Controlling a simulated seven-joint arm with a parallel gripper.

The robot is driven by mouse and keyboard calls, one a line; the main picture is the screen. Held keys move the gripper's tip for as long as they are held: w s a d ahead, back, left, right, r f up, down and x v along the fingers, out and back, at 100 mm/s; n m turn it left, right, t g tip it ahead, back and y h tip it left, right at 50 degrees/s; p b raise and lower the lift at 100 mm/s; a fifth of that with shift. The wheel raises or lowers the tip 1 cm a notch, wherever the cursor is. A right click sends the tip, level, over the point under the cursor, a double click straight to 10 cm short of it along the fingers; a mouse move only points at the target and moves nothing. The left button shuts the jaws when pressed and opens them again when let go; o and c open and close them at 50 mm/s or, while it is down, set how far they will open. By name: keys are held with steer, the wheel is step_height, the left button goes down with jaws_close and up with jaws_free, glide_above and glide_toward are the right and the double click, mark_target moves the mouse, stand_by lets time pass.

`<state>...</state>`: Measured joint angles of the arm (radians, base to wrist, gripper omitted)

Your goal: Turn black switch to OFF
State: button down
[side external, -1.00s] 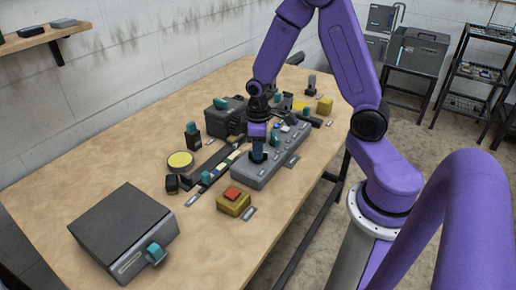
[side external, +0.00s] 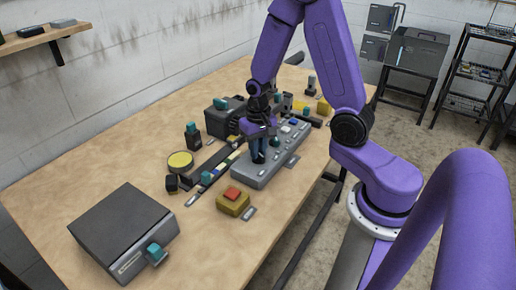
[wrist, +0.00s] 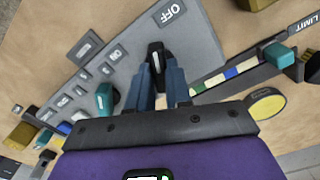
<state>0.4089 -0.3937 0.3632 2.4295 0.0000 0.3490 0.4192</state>
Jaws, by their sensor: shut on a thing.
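The black switch (wrist: 156,56) stands on the grey control panel (wrist: 205,45) in the wrist view. It sits between the tips of my gripper (wrist: 162,80), whose two blue-grey fingers are shut on it. A white OFF label (wrist: 171,12) lies on the panel beyond the switch. In the side view, my gripper (side external: 259,157) points down at the near left part of the panel (side external: 244,178), and the fingers hide most of the switch. I cannot tell the switch's exact setting.
A teal knob (wrist: 105,96) stands on the panel close to my fingers. A strip of coloured blocks (wrist: 222,76) and a yellow disc (wrist: 266,105) lie to its right. In the side view, a yellow box with a red button (side external: 232,199) stands in front.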

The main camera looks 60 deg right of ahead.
steer(key=shift+m, duration=1.9)
steer(key=c, duration=1)
jaws_free()
steer(key=shift+c, duration=0.2)
steer(key=shift+r, duration=0.1)
step_height(320, 180, up, 17)
steer(key=shift+r, duration=0.15)
steer(key=shift+a, duration=0.1)
